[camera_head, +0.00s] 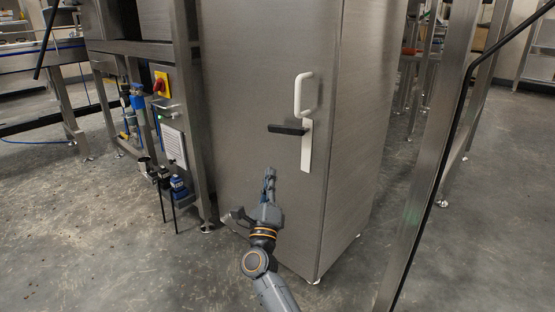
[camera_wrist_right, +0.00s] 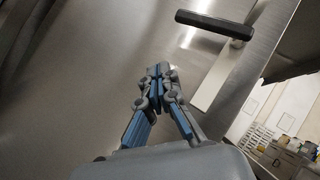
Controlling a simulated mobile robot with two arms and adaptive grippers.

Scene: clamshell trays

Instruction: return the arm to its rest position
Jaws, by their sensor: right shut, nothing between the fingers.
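My right gripper (camera_head: 269,178) is in front of the steel cabinet (camera_head: 255,90), below its white handle (camera_head: 305,95) and the black lever (camera_head: 288,129). Its fingers are together and hold nothing. The right wrist view shows the closed fingers (camera_wrist_right: 158,72) with blue pads, and the black lever (camera_wrist_right: 215,24) to their upper right. The gripper looks apart from the lever; I cannot tell how close the fingertips are to the door. My left gripper is in neither view.
A steel frame with a red and yellow switch (camera_head: 160,84) and blue fittings (camera_head: 178,187) stands left of the cabinet. A metal post (camera_head: 428,170) with a black rail rises at the right. Open concrete floor (camera_head: 100,240) lies at the lower left.

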